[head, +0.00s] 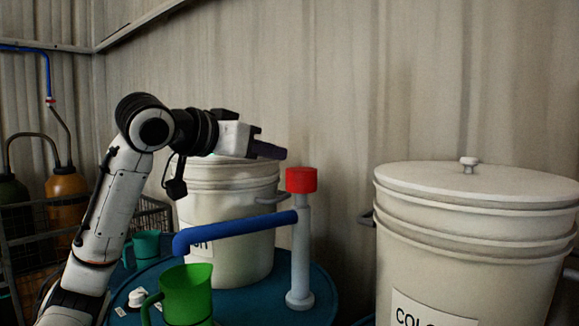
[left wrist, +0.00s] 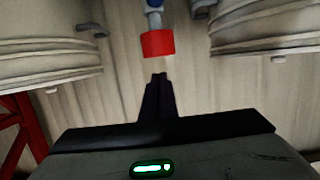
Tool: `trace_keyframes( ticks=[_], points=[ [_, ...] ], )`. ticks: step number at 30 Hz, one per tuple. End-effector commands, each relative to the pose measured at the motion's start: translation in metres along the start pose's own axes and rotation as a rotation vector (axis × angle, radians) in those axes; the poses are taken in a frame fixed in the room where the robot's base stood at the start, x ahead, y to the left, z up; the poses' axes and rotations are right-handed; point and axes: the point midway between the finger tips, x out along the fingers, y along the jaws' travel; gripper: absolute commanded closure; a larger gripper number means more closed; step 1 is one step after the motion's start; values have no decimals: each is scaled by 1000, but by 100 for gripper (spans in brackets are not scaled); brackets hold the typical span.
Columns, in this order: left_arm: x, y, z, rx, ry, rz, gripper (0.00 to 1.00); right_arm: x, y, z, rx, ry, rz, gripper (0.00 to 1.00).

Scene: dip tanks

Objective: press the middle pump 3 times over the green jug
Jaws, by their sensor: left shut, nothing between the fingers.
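A pump with a red cap (head: 301,180), a pale upright post (head: 300,250) and a blue spout (head: 235,227) stands on a blue drum top. Its spout points left, and its end is above the green jug (head: 186,293), which sits at the front left of the drum top. My left gripper (head: 284,154) is shut and empty, with its fingertips just above and left of the red cap, apart from it. In the left wrist view the red cap (left wrist: 157,43) lies beyond the shut fingertips (left wrist: 159,77). My right gripper is not in view.
A white bucket (head: 230,190) stands behind the spout, and a larger lidded bucket (head: 470,245) stands at right. A teal mug (head: 147,245) and a small white object (head: 137,297) are near my left arm. Orange and green bottles stand at far left.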

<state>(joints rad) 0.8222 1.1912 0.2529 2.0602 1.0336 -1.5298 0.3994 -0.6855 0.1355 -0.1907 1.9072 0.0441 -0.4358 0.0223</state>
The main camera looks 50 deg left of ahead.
Motion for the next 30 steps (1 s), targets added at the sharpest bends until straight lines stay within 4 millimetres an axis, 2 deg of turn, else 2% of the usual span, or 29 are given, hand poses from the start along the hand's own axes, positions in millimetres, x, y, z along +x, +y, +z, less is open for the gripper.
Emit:
trace_keyframes(
  ticks=[3, 9, 30],
  points=[
    [-19, 0, 0, 1, 4, -2, 100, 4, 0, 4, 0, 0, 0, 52],
    [-32, 0, -1, 0, 3, -1, 100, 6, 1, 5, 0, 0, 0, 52],
    [-33, 0, -1, 0, 3, 0, 100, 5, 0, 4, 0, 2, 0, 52]
  ],
)
